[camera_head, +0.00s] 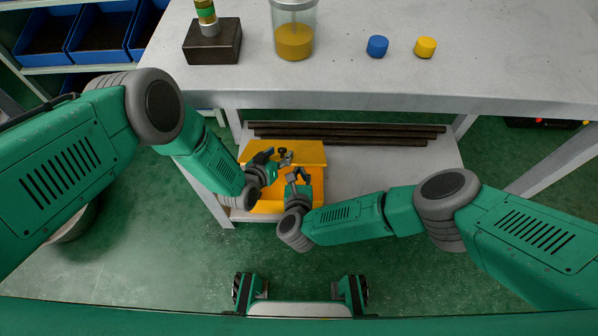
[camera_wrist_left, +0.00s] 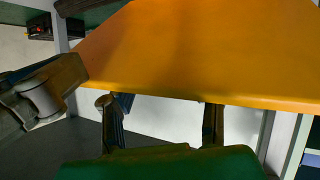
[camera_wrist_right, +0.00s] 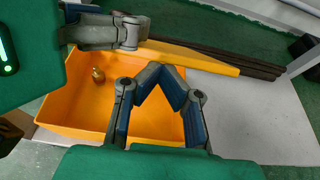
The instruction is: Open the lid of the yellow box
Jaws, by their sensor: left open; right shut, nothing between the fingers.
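The yellow box (camera_head: 316,190) stands on the shelf under the table with its lid (camera_head: 305,151) raised. The right wrist view shows the open box (camera_wrist_right: 75,118) and a small brass-coloured item (camera_wrist_right: 98,75) inside; the lid (camera_wrist_right: 200,57) appears nearly edge-on. The lid's broad face (camera_wrist_left: 200,50) fills the top of the left wrist view. My left gripper (camera_head: 274,158) is open beside the lid, its fingers (camera_wrist_left: 164,105) near the lid's lower edge; contact is unclear. My right gripper (camera_head: 295,175) is shut and empty above the box opening, fingertips together (camera_wrist_right: 160,72).
Dark pipes (camera_head: 345,133) lie on the lower shelf (camera_head: 390,165) behind the box. The table (camera_head: 400,80) above carries a vise block (camera_head: 212,43), a jar (camera_head: 294,30), a blue cap (camera_head: 377,46) and a yellow cap (camera_head: 425,47). Shelf space right of the box is clear.

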